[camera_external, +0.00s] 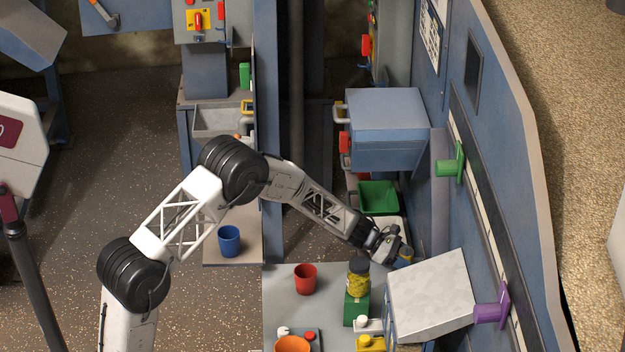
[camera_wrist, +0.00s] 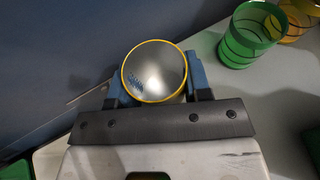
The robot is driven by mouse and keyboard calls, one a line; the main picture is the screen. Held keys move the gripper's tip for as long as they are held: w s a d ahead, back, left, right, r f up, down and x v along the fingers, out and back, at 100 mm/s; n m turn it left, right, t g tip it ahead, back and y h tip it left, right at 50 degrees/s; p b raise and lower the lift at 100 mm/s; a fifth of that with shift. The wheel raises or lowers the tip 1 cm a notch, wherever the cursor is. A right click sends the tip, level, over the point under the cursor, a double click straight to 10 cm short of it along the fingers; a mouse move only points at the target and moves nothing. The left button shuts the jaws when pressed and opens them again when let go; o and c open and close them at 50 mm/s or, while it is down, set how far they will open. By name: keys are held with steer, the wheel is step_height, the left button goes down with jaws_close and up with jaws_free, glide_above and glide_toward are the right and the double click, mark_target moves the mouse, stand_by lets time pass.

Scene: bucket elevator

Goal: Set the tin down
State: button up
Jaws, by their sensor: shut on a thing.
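The tin (camera_wrist: 156,72), with a round silvery lid and a yellow rim, is between the blue fingers of my gripper (camera_wrist: 158,88) in the wrist view. My gripper is shut on it. In the external view my gripper (camera_external: 400,257) is at the right, beside the blue wall and left of the white-topped box. Only a small yellowish part of the tin (camera_external: 407,252) shows there. The tin's underside is hidden, so I cannot tell whether it touches a surface.
A grey table (camera_external: 285,315) carries a red cup (camera_external: 305,279), an orange bowl (camera_external: 292,345) and a yellow-filled jar (camera_external: 358,282). A white-topped box (camera_external: 430,295) stands close to my gripper. A green bin (camera_external: 378,198) lies behind. The wrist view shows a green container (camera_wrist: 248,38) at upper right.

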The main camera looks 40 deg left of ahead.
steer(key=shift+f, duration=1.85)
steer(key=o, duration=0.9)
steer(key=shift+f, duration=0.1)
steer(key=shift+s+a+r, duration=0.1)
steer(key=shift+a+r, duration=0.15)
steer(key=shift+a, duration=0.05)
steer(key=v, duration=1.1)
steer(key=shift+s, duration=0.15)
